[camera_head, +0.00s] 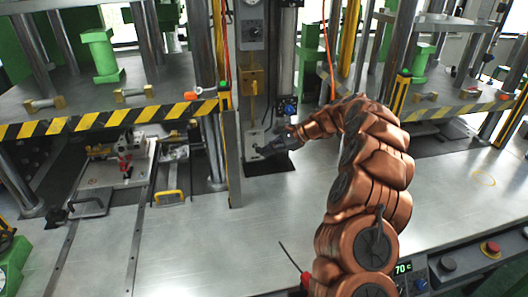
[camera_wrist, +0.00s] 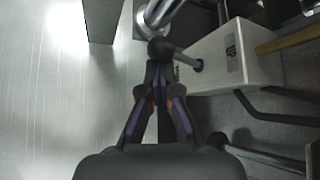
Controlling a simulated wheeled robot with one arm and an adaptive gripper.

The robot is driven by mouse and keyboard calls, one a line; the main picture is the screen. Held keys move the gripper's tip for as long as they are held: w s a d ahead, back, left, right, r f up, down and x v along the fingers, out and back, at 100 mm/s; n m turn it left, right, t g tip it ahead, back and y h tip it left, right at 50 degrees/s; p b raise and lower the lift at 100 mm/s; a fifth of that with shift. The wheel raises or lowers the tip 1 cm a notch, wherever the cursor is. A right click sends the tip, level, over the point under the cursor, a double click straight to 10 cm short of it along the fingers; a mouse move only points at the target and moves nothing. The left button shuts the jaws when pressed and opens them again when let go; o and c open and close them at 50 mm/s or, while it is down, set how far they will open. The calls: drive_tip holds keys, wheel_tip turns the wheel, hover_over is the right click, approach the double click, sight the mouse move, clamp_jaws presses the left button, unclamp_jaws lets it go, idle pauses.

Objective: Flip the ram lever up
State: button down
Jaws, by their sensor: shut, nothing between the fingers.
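My gripper (camera_head: 262,151) is at the centre of the head view, its fingers pointing left at a small pale block (camera_head: 256,137) at the foot of the central column. In the wrist view the closed fingertips (camera_wrist: 158,72) are empty. Just past them is a dark ball knob (camera_wrist: 160,48) on a short rod that runs right into the white block (camera_wrist: 220,58); this looks like the ram lever. The tips appear very close to the knob; I cannot tell whether they touch. In the head view the lever is too small or hidden to make out.
A yellow-black striped platform edge (camera_head: 110,117) lies left of the column, with a metal post (camera_head: 232,160) close beside my gripper. In the wrist view dark bars (camera_wrist: 265,112) lie right of the fingers. The steel table front (camera_head: 190,240) is mostly clear.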

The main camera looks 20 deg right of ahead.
drive_tip(key=shift+a+r, duration=0.1)
drive_tip(key=shift+r, duration=0.15)
drive_tip(key=p+v, duration=0.4)
drive_tip(key=v, duration=0.6)
drive_tip(key=shift+w, duration=0.35)
